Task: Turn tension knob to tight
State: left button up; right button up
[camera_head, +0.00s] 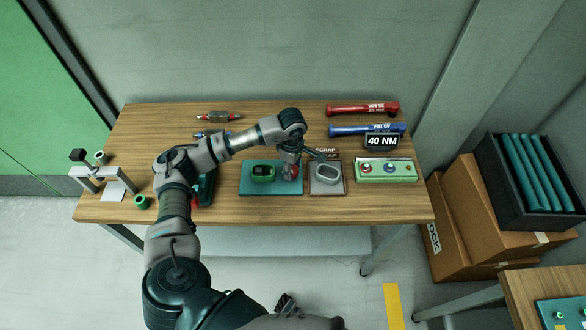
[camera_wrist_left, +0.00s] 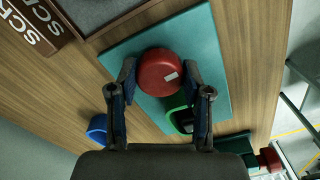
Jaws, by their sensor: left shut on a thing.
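A round red knob (camera_wrist_left: 160,72) with a small white mark on its face sits over the teal mat in the left wrist view. In the head view, a sliver of red (camera_head: 296,169) shows beside my gripper. My left gripper (camera_head: 290,172) reaches down over the right part of the teal mat (camera_head: 250,188). In the left wrist view its two fingers (camera_wrist_left: 159,82) are shut on the knob's opposite sides. A green-rimmed piece with a dark middle (camera_head: 263,172) is on the mat left of the gripper. My right gripper is not seen.
Further right are a green control box (camera_head: 385,177) and a "40 NM" display (camera_head: 382,141). Red (camera_head: 362,108) and blue wrenches (camera_head: 350,130) lie behind. A white fixture (camera_head: 95,178) stands far left.

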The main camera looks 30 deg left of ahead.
pick_arm(q)
jog(key=shift+a+r+m, duration=0.1)
jog(key=shift+m, duration=0.2)
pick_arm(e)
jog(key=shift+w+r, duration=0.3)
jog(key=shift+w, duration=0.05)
pick_arm(q)
jog(key=o, duration=1.2)
jog(key=shift+c, duration=0.2)
jog(key=shift+w, duration=0.1)
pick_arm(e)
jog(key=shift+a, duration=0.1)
pick_arm(q)
jog(key=shift+r, duration=0.25)
notch_tip(320, 180, up, 11)
jog(key=shift+a, duration=0.15)
